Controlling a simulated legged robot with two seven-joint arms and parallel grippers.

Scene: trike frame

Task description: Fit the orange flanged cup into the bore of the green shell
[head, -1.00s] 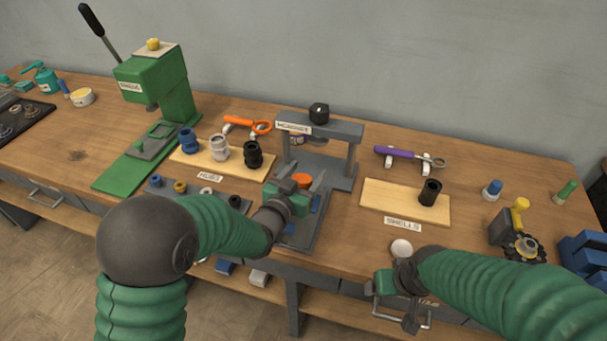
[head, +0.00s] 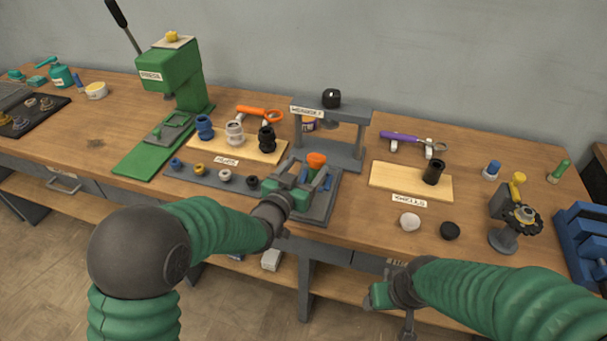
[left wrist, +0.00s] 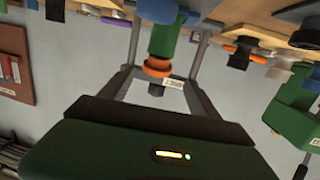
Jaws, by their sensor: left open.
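The orange flanged cup (head: 316,160) sits on top of the green shell (head: 313,177), which stands on the grey fixture plate (head: 320,207). In the left wrist view, which is upside down, the orange cup (left wrist: 158,66) is at the end of the green shell (left wrist: 162,42). I cannot tell how deep the cup is in the bore. My left gripper (head: 303,181) is open, its fingers (left wrist: 168,38) on either side of the shell with gaps. My right gripper (head: 381,296) is low in front of the bench; its fingers are unclear.
A grey press frame (head: 345,155) stands just behind the shell. A black shell (head: 433,172) stands on the right wooden board (head: 395,183). A grey tray (head: 205,183) of small rings lies left of the gripper. A white cap (head: 409,221) and black cap (head: 450,230) lie at the right front.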

